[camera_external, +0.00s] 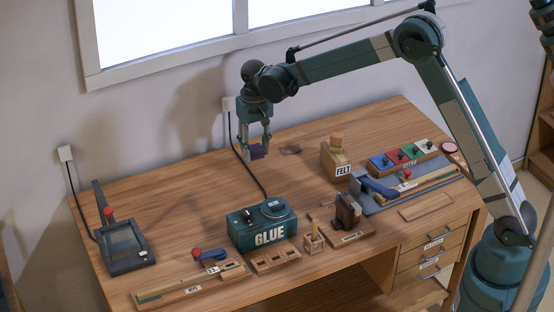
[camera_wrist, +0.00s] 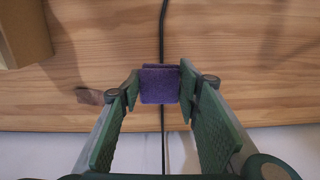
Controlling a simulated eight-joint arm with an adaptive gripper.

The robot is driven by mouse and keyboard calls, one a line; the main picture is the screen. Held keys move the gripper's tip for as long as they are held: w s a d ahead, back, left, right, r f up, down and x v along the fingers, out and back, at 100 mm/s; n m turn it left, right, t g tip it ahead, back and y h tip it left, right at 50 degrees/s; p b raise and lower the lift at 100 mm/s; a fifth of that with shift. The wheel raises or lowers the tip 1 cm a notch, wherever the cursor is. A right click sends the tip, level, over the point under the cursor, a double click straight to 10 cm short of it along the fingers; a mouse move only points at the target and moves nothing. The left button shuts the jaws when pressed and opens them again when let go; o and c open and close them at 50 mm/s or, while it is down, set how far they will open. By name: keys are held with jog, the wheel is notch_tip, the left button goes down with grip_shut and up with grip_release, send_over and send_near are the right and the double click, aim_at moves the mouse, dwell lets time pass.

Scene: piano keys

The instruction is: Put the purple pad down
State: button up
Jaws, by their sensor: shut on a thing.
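The purple pad (camera_external: 258,152) is a small dark purple block in the external view, held above the back part of the wooden desk. My gripper (camera_external: 255,150) is shut on it, pointing down. In the wrist view the purple pad (camera_wrist: 160,84) sits between the two green fingertips of my gripper (camera_wrist: 160,88), with a fuzzy top surface facing the camera. The desk surface and a black cable show behind it. The gap between the pad and the desk is hard to judge.
The teal GLUE box (camera_external: 262,228) stands at the front, its cable running behind my gripper. The FELT box (camera_external: 336,158) is to the right, with coloured panels (camera_external: 404,154) beyond. A black press-like device (camera_external: 124,245) stands at left. The desk's back middle (camera_external: 195,180) is clear.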

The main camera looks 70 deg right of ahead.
jog(key=w+a, duration=0.3)
jog(key=a, duration=0.6)
jog(key=w+a, duration=0.3)
jog(key=a, duration=0.7)
jog(key=w+a, duration=0.4)
jog(key=a, duration=0.6)
jog(key=shift+r+n, duration=0.15)
jog(key=shift+n, duration=0.15)
send_over(198, 227)
jog(key=shift+f, duration=3.15)
jog(key=shift+f, duration=0.1)
jog(key=shift+f+b, duration=0.45)
jog(key=shift+f, duration=1.3)
jog(key=shift+f, duration=0.15)
